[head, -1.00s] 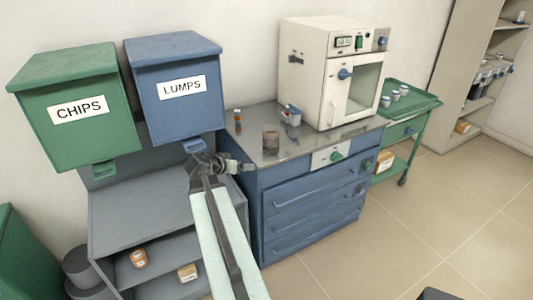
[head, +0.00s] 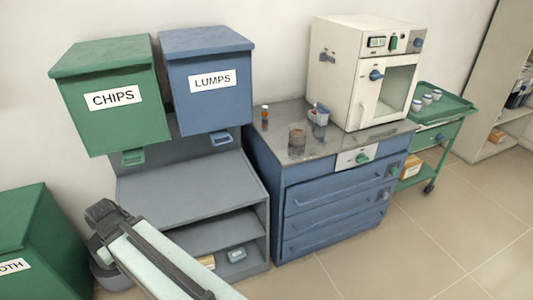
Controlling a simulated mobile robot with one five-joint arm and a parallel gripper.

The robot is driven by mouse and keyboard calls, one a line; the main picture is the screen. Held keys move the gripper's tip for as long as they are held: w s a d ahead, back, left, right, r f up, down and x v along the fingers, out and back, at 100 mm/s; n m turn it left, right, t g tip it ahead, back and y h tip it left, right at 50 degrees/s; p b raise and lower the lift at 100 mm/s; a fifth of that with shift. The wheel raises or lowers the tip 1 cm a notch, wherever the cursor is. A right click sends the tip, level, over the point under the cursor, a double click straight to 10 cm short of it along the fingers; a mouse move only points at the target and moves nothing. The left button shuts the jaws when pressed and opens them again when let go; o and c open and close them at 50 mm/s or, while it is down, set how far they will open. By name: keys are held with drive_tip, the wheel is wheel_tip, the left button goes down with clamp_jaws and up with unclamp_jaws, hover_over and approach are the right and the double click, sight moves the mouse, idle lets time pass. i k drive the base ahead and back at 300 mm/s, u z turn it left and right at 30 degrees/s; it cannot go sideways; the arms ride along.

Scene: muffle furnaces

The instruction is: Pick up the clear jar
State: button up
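A see-through, brownish-grey jar (head: 297,142) stands upright on the metal top of the blue drawer cabinet, near its front left part. It looks like the clear jar. My gripper (head: 103,214) is at the lower left, in front of the grey shelf unit and well away from the jar. The gripper is seen from behind and is dark and small, so its fingers cannot be made out. I see nothing held in it.
A small amber bottle (head: 265,113) and a small blue-topped container (head: 319,115) stand near the jar. A white furnace (head: 365,72) stands behind right. The CHIPS bin (head: 108,95) and LUMPS bin (head: 207,82) hang left. Open floor (head: 400,255) lies right.

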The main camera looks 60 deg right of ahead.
sight(297, 134)
drive_tip(key=z, duration=3.25)
drive_tip(key=k, duration=0.95)
drive_tip(key=u, duration=0.95)
drive_tip(key=i, duration=1.05)
drive_tip(key=u, duration=0.05)
